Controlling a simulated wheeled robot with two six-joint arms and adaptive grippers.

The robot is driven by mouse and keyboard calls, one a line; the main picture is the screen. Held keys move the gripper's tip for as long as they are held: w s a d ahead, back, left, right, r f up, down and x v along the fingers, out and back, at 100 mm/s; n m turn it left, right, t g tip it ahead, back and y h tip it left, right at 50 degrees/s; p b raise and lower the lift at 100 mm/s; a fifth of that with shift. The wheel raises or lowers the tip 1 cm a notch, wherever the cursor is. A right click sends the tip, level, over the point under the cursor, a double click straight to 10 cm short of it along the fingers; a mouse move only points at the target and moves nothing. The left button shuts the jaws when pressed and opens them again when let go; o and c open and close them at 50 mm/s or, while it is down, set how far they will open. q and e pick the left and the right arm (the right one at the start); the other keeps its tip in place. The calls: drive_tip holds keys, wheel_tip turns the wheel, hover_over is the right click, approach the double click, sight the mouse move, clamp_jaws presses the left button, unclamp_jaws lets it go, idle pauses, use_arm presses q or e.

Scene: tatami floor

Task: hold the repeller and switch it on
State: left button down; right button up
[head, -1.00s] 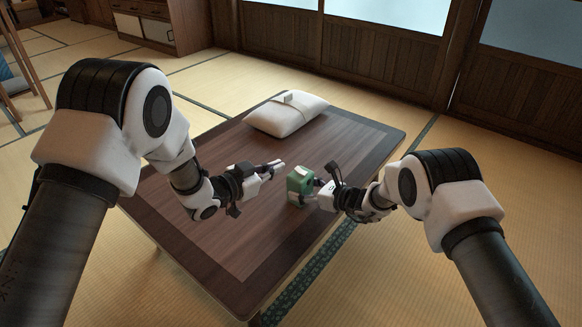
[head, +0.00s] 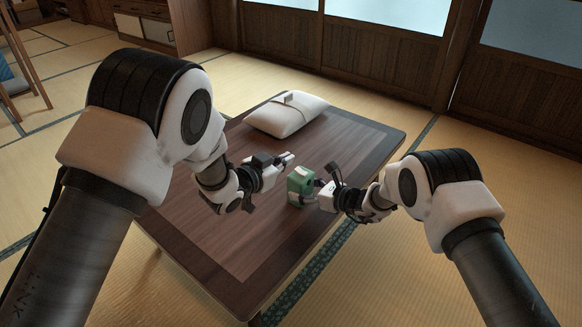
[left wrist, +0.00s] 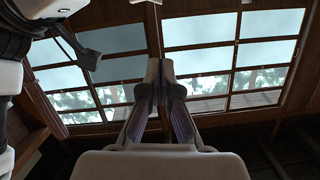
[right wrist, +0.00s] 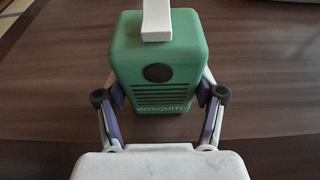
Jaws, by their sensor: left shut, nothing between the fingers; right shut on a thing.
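The repeller (head: 299,186) is a green box on the low table. In the right wrist view the repeller (right wrist: 157,66) shows a dark round spot, slots, lettering reading "MOSQUITO" and a white piece on top. My right gripper (head: 314,193) is shut on it from the right; its fingers (right wrist: 160,98) press both sides. My left gripper (head: 287,159) is shut and empty, up and left of the repeller, apart from it in the head view. Its closed fingertips (left wrist: 163,75) show in the left wrist view, where the repeller is not seen.
The dark wooden table (head: 215,225) is mostly bare. A white cushion-like bundle (head: 286,116) with a band lies at its far end. Tatami floor surrounds the table. A cabinet (head: 145,25) stands at the back left.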

sight(291, 177)
use_arm(q)
drive_tip(key=x, duration=0.4)
drive_tip(key=f, duration=0.2)
drive_tip(key=shift+a+f, duration=0.3)
drive_tip(key=shift+f, duration=0.1)
drive_tip(key=shift+w+f, duration=0.1)
drive_tip(key=shift+f, duration=0.45)
drive_tip(key=shift+a, duration=0.1)
